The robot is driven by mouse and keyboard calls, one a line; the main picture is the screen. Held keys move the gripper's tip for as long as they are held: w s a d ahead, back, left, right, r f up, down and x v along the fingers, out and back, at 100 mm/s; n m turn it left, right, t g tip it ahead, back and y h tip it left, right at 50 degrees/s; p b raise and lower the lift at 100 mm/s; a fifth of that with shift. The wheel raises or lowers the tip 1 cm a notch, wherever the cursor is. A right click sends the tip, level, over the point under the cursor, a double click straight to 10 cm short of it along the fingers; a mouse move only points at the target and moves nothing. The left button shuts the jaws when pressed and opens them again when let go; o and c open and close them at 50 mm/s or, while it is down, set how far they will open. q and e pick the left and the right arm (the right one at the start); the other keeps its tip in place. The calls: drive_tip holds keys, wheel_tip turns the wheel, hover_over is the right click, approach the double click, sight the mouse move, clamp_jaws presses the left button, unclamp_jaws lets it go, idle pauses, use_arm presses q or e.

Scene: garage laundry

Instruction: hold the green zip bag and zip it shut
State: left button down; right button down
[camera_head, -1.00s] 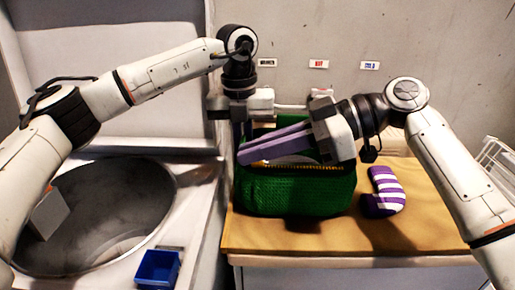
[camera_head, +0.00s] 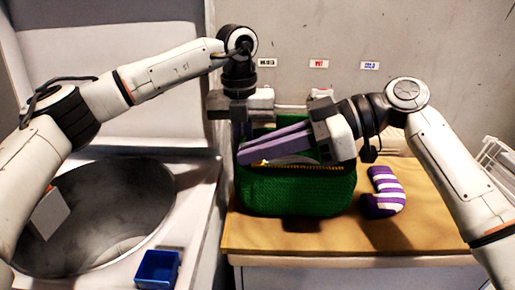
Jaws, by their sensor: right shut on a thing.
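The green zip bag (camera_head: 295,190) stands on the wooden tabletop. Its yellow zip (camera_head: 310,166) runs along the upper front. My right gripper (camera_head: 246,156) reaches across the bag's top from the right, its long purple fingers pointing left. It is shut at the zip's left end, where a small yellow piece, seemingly the zip pull (camera_head: 259,162), shows by the fingertips. My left gripper (camera_head: 240,125) points down at the bag's back left corner. Its fingers are mostly hidden behind the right gripper and the bag, so its opening cannot be seen.
A purple and white striped thing (camera_head: 383,192) lies right of the bag. A round dark basin opening (camera_head: 100,215) and a small blue box (camera_head: 158,268) are at left. A white wire rack (camera_head: 495,158) is at far right. The tabletop's front is clear.

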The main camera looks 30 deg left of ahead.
sight(341, 169)
drive_tip(key=w+d, duration=0.2)
drive_tip(key=d, duration=0.2)
drive_tip(key=w+d, duration=0.2)
drive_tip(key=d, duration=0.2)
drive_tip(key=w+d, duration=0.2)
drive_tip(key=d, duration=0.3)
drive_tip(key=shift+w, duration=0.1)
drive_tip(key=c, duration=1.8)
unclamp_jaws()
drive_tip(key=shift+c, duration=0.2)
drive_tip(key=v, duration=0.7)
drive_tip(key=shift+d, duration=0.25)
drive_tip(key=shift+w+r, duration=0.1)
use_arm(q)
drive_tip(key=c, duration=1.9)
unclamp_jaws()
drive_tip(key=shift+o, duration=0.2)
